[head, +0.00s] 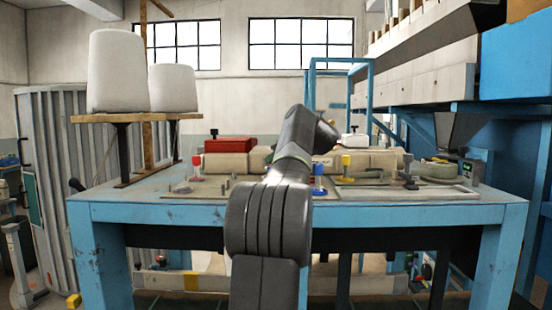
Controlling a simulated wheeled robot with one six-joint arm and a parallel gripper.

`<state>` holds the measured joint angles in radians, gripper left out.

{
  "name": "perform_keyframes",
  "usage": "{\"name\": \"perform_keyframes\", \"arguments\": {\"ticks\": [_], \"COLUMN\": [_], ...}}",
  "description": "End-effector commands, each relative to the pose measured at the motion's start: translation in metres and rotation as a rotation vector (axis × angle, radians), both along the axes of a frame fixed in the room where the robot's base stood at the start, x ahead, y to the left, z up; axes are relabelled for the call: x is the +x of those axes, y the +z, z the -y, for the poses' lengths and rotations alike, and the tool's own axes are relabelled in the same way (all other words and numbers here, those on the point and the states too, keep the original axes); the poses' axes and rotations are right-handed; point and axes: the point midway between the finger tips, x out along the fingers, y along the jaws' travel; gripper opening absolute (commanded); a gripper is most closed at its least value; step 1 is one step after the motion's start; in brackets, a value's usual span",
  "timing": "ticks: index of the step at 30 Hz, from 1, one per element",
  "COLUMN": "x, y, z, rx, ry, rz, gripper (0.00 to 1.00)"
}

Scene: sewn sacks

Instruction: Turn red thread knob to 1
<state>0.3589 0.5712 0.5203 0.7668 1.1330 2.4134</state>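A small red knob (197,161) stands on the left part of the blue table, above a yellowish base. It is most likely the red thread knob; its marks are too small to read. My dark arm rises in front of the table's middle and bends at the top. My gripper is hidden behind my arm, and no fingers show.
The blue table (400,213) carries a red box (228,144), pale sewn sacks (365,162) and small pegs. Two white thread cones (117,72) stand on a wooden shelf (135,116) at left. A blue frame (312,90) rises behind. My arm blocks the table's middle.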

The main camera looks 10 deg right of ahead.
Motion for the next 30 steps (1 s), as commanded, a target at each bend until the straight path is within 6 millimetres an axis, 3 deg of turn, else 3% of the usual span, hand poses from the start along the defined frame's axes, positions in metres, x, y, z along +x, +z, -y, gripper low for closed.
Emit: {"name": "perform_keyframes", "arguments": {"ticks": [6, 14, 21, 30], "x": [0.0127, 0.0134, 0.0132, 0.0130], "y": [-0.0053, -0.0059, -0.0057, -0.0020], "z": [-0.0051, -0.0054, -0.0053, -0.0077], "rx": [-0.001, -0.001, -0.001, 0.002], "ry": [-0.001, -0.001, -0.001, -0.073], "rz": [0.000, 0.000, 0.000, -0.003], "gripper": [0.44, 0.44, 0.00, 0.00]}}
